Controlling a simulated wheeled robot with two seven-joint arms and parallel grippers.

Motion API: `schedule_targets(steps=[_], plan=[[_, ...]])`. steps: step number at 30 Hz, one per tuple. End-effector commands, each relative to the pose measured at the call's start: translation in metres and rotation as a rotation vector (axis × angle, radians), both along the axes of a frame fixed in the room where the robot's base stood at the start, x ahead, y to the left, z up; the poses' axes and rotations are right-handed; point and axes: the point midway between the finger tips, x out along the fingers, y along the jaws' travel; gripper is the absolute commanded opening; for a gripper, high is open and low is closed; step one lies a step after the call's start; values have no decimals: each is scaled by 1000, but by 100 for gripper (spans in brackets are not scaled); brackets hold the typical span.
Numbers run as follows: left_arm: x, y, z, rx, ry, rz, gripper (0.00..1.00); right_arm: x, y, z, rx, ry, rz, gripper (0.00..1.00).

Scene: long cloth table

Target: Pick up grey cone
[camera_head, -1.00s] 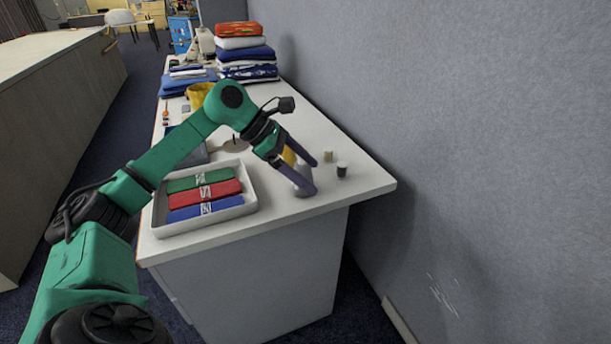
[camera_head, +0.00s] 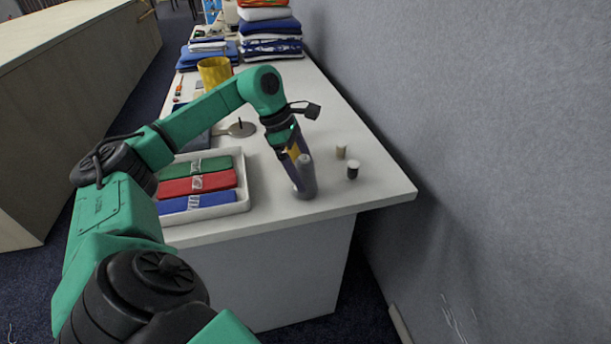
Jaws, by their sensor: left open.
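The grey cone (camera_head: 306,176) stands upright on the white table near its front edge, to the right of the tray. My left gripper (camera_head: 300,182) reaches down over it, with its purple-grey fingers open and low around or beside the cone. The fingers and cone overlap and have similar colours, so I cannot tell whether they touch. Part of the cone is hidden by the gripper. My right gripper is not in view.
A white tray (camera_head: 244,202) with green, red and blue folded cloths lies left of the gripper. Two small spools, one beige (camera_head: 341,152) and one dark (camera_head: 353,170), stand to the right. A yellow container (camera_head: 214,72) and folded fabric stacks (camera_head: 270,38) stand farther back.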

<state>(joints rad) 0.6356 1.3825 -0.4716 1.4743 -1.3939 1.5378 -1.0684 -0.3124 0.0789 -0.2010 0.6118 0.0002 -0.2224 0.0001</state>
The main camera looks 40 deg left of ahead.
Motion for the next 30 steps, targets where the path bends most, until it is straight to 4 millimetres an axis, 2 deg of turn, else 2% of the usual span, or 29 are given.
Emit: schedule_targets(steps=[3,6,13,14,18,21,30], plan=[[4,-8,-21,-1,5,-2,100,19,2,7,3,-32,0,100],[7,-13,-36,-2,2,-1,100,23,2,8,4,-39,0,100],[8,-14,-41,0,1,0,100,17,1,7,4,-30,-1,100],[8,-14,-41,0,1,0,92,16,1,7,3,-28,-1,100],[8,-14,-41,0,1,0,39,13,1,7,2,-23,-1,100],[8,-14,-40,0,1,0,4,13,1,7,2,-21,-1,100],[8,-14,-36,0,-2,-1,4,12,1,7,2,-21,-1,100]])
